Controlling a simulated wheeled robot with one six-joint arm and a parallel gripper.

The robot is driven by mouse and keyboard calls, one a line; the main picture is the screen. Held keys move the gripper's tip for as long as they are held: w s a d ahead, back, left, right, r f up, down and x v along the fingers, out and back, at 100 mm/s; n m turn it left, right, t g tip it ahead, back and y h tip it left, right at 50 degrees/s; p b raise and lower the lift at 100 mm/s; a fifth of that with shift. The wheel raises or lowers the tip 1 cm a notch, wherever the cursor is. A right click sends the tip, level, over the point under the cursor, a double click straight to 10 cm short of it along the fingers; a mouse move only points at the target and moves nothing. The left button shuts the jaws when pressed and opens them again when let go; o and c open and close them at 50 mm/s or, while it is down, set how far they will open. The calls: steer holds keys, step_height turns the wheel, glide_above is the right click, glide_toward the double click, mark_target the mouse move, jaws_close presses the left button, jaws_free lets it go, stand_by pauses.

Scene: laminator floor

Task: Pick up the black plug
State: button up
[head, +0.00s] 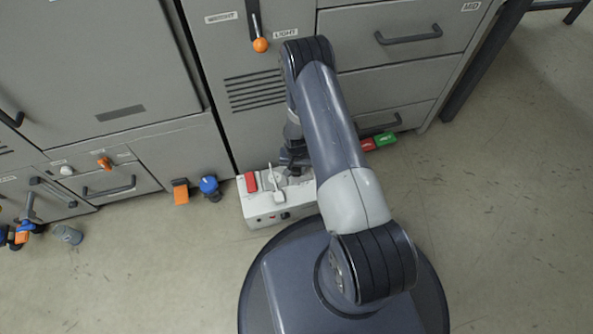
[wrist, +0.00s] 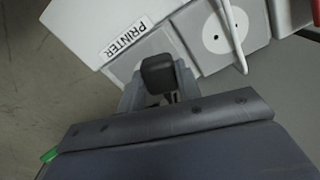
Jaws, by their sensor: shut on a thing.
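The black plug (wrist: 158,72) shows in the wrist view, between the fingers of my gripper (wrist: 158,92). The fingers are shut on it. It is over or against a grey socket plate by the "PRINTER" label (wrist: 126,38) on the white power box. I cannot tell whether it is still seated in the socket. In the head view my gripper (head: 294,158) is low over the back of the white power box (head: 267,211), and the black plug cannot be made out there.
A white plug with a cord (head: 276,186) and a red switch (head: 251,182) are on the box top. Grey cabinets (head: 165,155) stand behind it. Orange (head: 181,192) and blue (head: 209,186) items lie left, red and green blocks (head: 385,139) right. Floor is clear at far right.

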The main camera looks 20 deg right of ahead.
mark_target(296, 169)
steer(key=shift+r, duration=0.1)
step_height(296, 169, up, 10)
steer(key=f+p, duration=0.1)
steer(key=p, duration=0.2)
steer(key=f+b, duration=0.2)
steer(key=d+f+b, duration=0.1)
steer(key=f+b, duration=0.4)
steer(key=f, duration=0.1)
steer(key=shift+w+d, duration=0.15)
steer(key=shift+w, duration=0.05)
stand_by(0.4)
steer(key=shift+f+b, duration=0.6)
steer(key=shift+b, duration=0.55)
stand_by(1.6)
steer(key=o, duration=1.5)
steer(key=shift+r+p, duration=2.05)
steer(key=shift+r, duration=1.5)
